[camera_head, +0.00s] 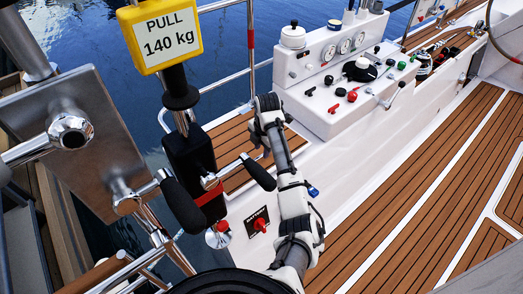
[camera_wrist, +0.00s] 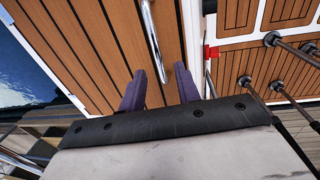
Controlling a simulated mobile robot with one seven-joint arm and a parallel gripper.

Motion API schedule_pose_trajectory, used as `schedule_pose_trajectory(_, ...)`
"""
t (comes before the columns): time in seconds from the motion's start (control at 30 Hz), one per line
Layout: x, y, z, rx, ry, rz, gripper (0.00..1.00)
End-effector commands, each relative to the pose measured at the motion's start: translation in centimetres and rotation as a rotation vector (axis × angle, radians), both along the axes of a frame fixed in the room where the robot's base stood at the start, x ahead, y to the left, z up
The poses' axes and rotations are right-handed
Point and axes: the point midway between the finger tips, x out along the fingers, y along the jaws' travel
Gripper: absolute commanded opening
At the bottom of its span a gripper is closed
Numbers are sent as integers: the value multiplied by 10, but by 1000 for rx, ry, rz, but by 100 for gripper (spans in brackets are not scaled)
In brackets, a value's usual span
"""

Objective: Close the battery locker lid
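A teak-slatted panel (camera_head: 236,150) with a white edge lies beside the console in the head view. It may be the battery locker lid, but I cannot tell for sure, nor whether it stands open. In the head view my arm hides the fingertips. A dark label with a red switch (camera_head: 259,225) is on the white side below the panel.
A white console (camera_head: 335,85) with gauges and knobs stands behind my arm. The teak cockpit floor (camera_head: 420,180) at right is clear. Water lies beyond the rail.

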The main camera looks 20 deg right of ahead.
Motion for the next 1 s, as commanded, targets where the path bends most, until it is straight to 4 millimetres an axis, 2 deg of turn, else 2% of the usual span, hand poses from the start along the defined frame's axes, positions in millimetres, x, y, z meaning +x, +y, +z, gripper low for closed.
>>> schedule_pose_trajectory(0.2, 2, 1, -23, 0, 1, 0, 33)
schedule_pose_trajectory(0.53, 3, 1, -28, -1, 0, 1, 33)
schedule_pose_trajectory(0.57, 3, 1, -28, -1, 0, 1, 31)
schedule_pose_trajectory(0.8, 3, 1, -28, 0, 0, 1, 0)
schedule_pose_trajectory(1.0, 3, 1, -28, 0, 0, 0, 0)
